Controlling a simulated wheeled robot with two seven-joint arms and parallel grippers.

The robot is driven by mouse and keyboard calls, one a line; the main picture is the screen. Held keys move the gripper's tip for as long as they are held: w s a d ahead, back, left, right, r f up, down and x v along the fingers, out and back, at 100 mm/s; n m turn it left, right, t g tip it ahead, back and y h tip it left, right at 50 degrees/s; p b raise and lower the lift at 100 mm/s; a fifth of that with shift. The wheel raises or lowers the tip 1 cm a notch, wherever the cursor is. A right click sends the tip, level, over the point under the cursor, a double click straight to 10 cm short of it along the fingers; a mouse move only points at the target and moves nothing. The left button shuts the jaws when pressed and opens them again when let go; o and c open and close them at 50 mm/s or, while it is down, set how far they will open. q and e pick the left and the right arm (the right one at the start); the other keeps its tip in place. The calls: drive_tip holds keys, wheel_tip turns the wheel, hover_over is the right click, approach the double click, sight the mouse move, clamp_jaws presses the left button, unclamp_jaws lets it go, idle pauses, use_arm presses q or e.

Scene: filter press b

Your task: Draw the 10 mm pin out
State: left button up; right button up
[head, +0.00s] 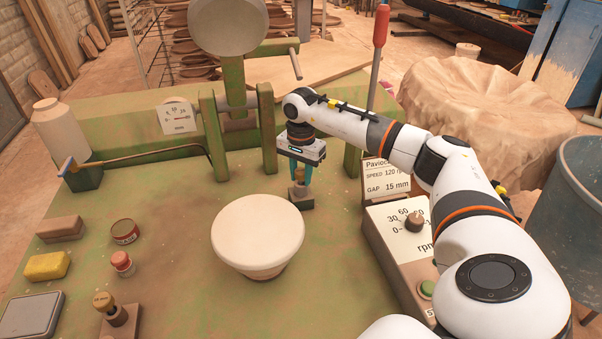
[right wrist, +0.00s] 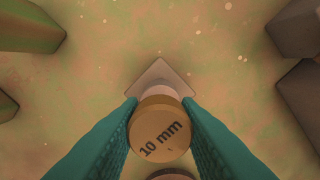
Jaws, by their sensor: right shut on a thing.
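The 10 mm pin (right wrist: 160,132) has a round wooden head, and its label faces the right wrist camera. The teal fingers of my right gripper (head: 300,172) are shut on it from both sides. In the head view the pin (head: 299,178) is upright, directly above a small brown block (head: 301,199) on the green bench. A pale shank and a corner of the block (right wrist: 157,74) show past the head in the wrist view. How deep the shank sits in the block is hidden. My left gripper is not in view.
A pale round-topped form (head: 258,232) stands close in front. A control box (head: 405,240) and the Pavioc sign (head: 386,176) stand to the right. Green posts (head: 266,128) rise behind. Another wooden-headed pin (head: 104,301) stands in a block at the front left.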

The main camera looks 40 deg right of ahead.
drive_tip(key=shift+r+p, duration=1.95)
drive_tip(key=shift+r, duration=0.75)
drive_tip(key=shift+r+p, duration=0.8)
drive_tip(key=shift+r, duration=0.25)
